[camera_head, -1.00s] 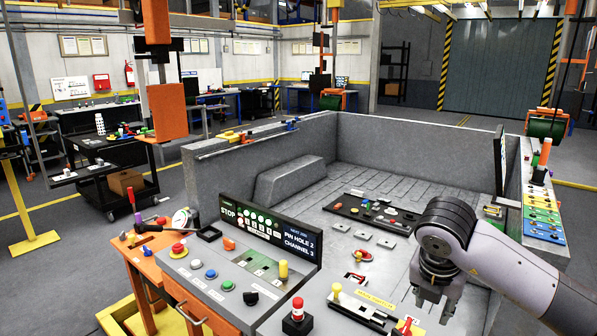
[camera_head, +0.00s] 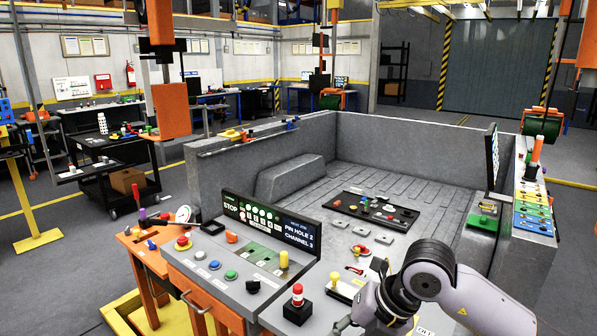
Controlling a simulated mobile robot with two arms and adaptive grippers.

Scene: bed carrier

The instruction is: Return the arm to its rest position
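My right arm (camera_head: 455,290) comes in from the lower right, bent at a dark joint (camera_head: 428,265). Its wrist end points down and left at the bottom edge, over the front of the grey control desk. Only part of my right gripper (camera_head: 345,325) shows there, and I cannot tell whether its fingers are apart. I see nothing held in it. My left arm and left gripper are out of view.
The desk carries a red-topped black post (camera_head: 297,303), a yellow-handled lever (camera_head: 335,283), buttons and a sign panel (camera_head: 270,222). Behind it is the grey truck bed (camera_head: 345,165) with a black tray (camera_head: 375,210). A coloured panel (camera_head: 534,208) stands at right.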

